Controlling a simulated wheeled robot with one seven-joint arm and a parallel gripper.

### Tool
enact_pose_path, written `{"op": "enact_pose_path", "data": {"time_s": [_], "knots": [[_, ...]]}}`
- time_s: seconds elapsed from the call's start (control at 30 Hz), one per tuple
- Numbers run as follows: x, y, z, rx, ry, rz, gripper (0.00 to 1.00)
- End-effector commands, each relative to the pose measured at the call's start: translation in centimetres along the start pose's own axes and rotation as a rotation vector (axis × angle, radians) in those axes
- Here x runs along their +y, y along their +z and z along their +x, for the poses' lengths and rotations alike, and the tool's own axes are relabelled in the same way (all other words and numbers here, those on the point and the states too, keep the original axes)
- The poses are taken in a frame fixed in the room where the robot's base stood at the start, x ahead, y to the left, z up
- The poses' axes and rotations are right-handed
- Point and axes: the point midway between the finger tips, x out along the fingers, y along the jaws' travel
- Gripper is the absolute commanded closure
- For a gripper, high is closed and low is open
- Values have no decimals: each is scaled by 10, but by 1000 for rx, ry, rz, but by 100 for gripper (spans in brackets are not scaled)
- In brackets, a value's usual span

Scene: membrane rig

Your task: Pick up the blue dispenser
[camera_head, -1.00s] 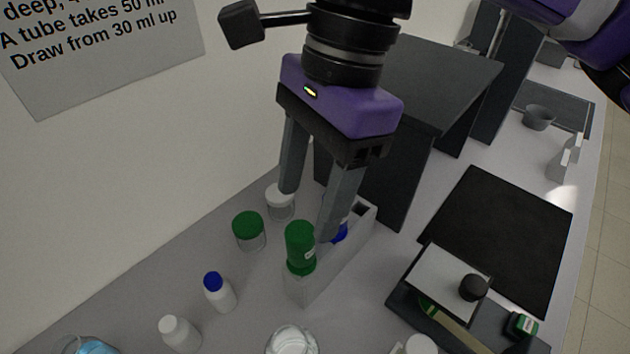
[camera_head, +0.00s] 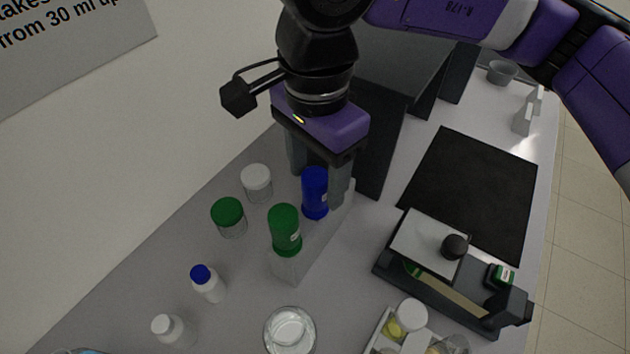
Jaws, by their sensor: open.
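The blue dispenser (camera_head: 315,193) stands upright in a pale rack (camera_head: 322,240), behind the green dispenser (camera_head: 285,230). My gripper (camera_head: 321,185) is open and points down at the blue dispenser, with one finger to its left and behind, the other to its right. The fingertips are partly hidden by the dispenser and rack, so I cannot tell whether either finger touches it.
A green-lidded jar (camera_head: 229,216) and a white-lidded jar (camera_head: 257,183) stand left of the rack. A blue-capped bottle (camera_head: 208,284), white bottle (camera_head: 171,331) and glass dish (camera_head: 290,331) are in front. A dark device (camera_head: 452,290) and black mat (camera_head: 470,190) lie right.

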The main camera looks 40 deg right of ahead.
Motion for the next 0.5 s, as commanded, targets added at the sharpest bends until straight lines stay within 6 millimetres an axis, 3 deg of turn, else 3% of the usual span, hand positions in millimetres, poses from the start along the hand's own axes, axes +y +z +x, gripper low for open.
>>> {"op": "enact_pose_path", "data": {"time_s": [0.13, 0.37, 0.4, 0.5], "knots": [[0, 0, 13, -2, 0, 0, 40], [0, 0, 15, -1, -1, 0, 40], [0, 0, 15, 0, -1, 0, 42], [0, 0, 15, 0, -1, 0, 62]]}}
